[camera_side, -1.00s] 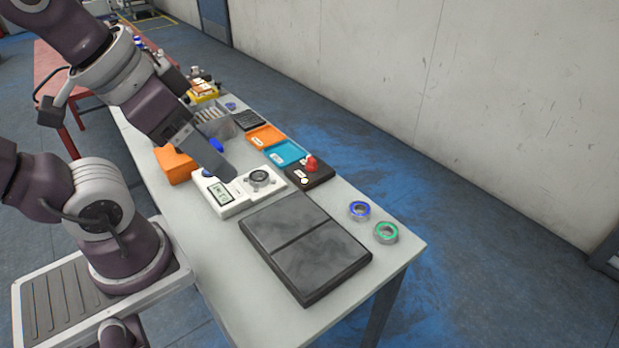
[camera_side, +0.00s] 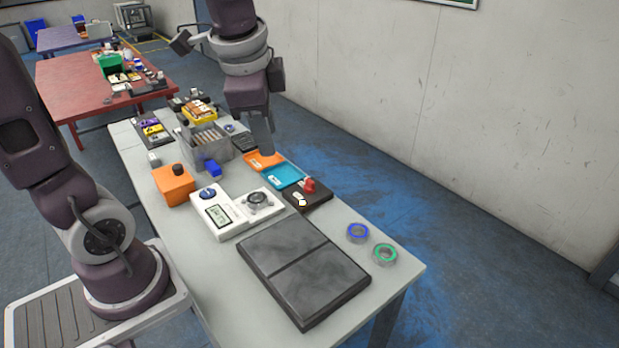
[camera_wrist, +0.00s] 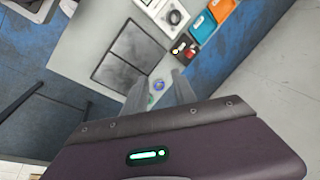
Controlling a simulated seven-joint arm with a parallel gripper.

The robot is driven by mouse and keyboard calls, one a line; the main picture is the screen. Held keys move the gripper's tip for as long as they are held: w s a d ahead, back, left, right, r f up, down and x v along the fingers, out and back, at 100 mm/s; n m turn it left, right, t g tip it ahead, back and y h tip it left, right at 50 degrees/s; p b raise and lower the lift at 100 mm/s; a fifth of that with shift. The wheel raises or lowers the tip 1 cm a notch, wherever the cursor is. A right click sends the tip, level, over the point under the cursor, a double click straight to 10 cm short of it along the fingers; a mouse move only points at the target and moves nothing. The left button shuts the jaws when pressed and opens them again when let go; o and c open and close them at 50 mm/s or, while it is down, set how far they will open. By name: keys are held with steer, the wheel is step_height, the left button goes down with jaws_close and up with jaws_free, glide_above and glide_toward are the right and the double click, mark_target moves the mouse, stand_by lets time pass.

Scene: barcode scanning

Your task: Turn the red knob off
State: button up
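The red knob (camera_side: 309,185) sits on a small black box (camera_side: 319,198) near the table's right edge, with a white round part beside it. In the wrist view, the red knob (camera_wrist: 194,50) shows small at the upper right, beyond my fingers. Its exact turn angle is too small to read.
Blue tray (camera_side: 285,176) and orange tray (camera_side: 252,164) lie beside the black box. A white device (camera_side: 232,223) with a dial, a dark double pad (camera_side: 305,270), and blue and green rings (camera_side: 385,254) are nearby. An orange box (camera_side: 174,187) and grey bin (camera_side: 207,148) stand further back.

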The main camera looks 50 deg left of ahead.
steer(key=w+a+f+m+g, duration=0.1)
steer(key=w+a+f+m, duration=0.2)
steer(key=w, duration=0.3)
steer(key=m+g+h, duration=0.2)
steer(key=m, duration=0.6)
glide_above(310, 180)
step_height(310, 180, down, 13)
steer(key=shift+s+f, duration=0.1)
steer(key=shift+f, duration=0.1)
step_height(310, 180, down, 7)
steer(key=shift+r, duration=0.2)
steer(key=shift+f, duration=0.3)
jaws_close()
